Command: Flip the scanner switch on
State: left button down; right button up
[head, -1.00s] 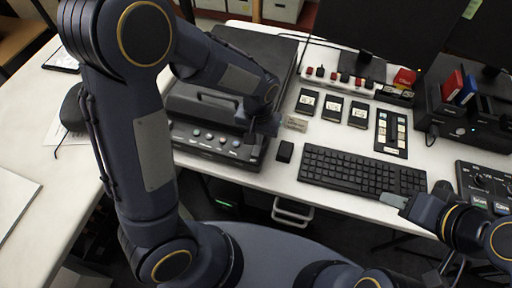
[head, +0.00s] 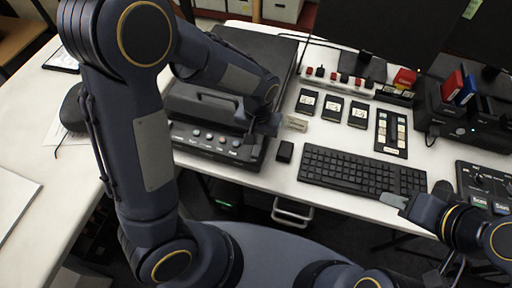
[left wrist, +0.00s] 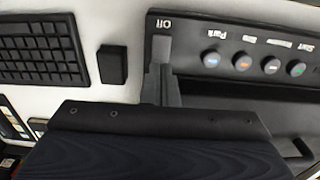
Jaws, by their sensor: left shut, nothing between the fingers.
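The scanner (head: 205,103) is a wide black device on the left of the desk. Its sloped front panel (head: 183,140) carries a row of coloured buttons. In the head view my left gripper (head: 254,134) is over the panel's right end and hides the switch. My right gripper (head: 392,200) is near the desk's front edge, away from the scanner.
A small black block (head: 285,151) and a keyboard (head: 362,170) lie right of the scanner. Several dark cards (head: 332,108) and a power strip (head: 340,78) lie behind. A control box (head: 484,184) stands at the far right. White desk surface is free around the cards.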

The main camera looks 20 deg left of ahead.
pick_arm(q)
jog(key=shift+f+b, duration=0.7)
jog(key=shift+f, duration=0.2)
dwell(0.6)
jog(key=shift+r, duration=0.1)
jog(key=shift+r+p, duration=2.85)
jog(key=shift+r, duration=0.65)
jog(key=s+a+r+n+t+h, duration=0.1)
jog(key=s+a+r+t+h, duration=0.1)
jog(key=s+a+r, duration=0.2)
jog(key=s+a+r+n+t+h, duration=0.1)
jog(key=s+a+r+t, duration=0.2)
jog(key=s+r, duration=0.6)
jog(key=s+a, duration=0.2)
jog(key=s, duration=0.1)
jog(key=shift+r+t+h, duration=0.3)
jog(key=shift+h, duration=0.1)
